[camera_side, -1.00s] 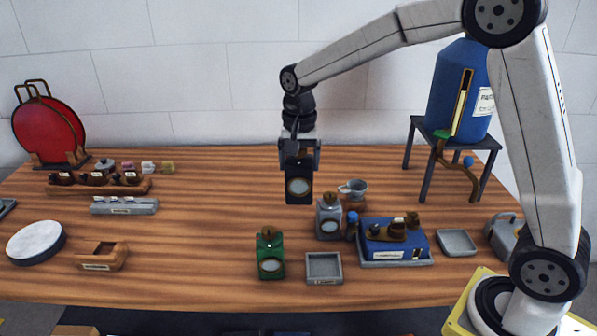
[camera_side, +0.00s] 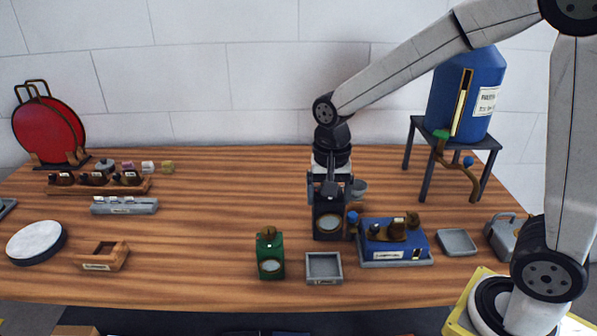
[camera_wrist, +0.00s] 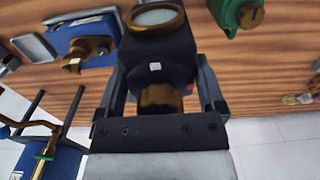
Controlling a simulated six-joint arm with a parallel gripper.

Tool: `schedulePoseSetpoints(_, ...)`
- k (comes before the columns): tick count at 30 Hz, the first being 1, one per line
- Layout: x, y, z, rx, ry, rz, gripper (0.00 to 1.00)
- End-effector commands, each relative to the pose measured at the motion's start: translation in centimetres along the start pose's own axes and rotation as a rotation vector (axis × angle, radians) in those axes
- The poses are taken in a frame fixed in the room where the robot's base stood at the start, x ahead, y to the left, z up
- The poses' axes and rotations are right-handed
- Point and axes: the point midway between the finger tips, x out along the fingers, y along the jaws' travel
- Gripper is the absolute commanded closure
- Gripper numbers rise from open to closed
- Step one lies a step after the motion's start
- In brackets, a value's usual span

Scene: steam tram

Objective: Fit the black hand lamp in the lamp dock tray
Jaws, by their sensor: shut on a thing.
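The black hand lamp (camera_side: 330,223), a dark box with a round lens, is upright in my gripper (camera_side: 331,187), which is shut on its top. In the side view it hangs low at the middle of the table; I cannot tell whether its base touches anything. In the wrist view the lamp (camera_wrist: 152,50) sits between the two fingers of my gripper (camera_wrist: 160,75). A square grey tray (camera_side: 310,279) with a small label, seemingly the lamp dock tray, lies empty in front of the lamp and slightly left.
A green lamp (camera_side: 270,255) stands left of the tray. A blue labelled box (camera_side: 387,250) is close to the lamp's right, with a small grey dish (camera_side: 456,240) beyond. A blue tank (camera_side: 467,95) stands behind.

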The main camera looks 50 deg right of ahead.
Motion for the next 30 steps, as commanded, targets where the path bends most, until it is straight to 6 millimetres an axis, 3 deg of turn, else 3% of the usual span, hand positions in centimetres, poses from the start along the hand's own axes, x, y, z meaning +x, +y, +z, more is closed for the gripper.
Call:
schedulePoseSetpoints(12,4.8,0.0,0.0,0.0,0.0,0.0,1.0)
schedulePoseSetpoints(30,5.9,0.0,-0.1,0.0,0.001,-0.002,1.0)
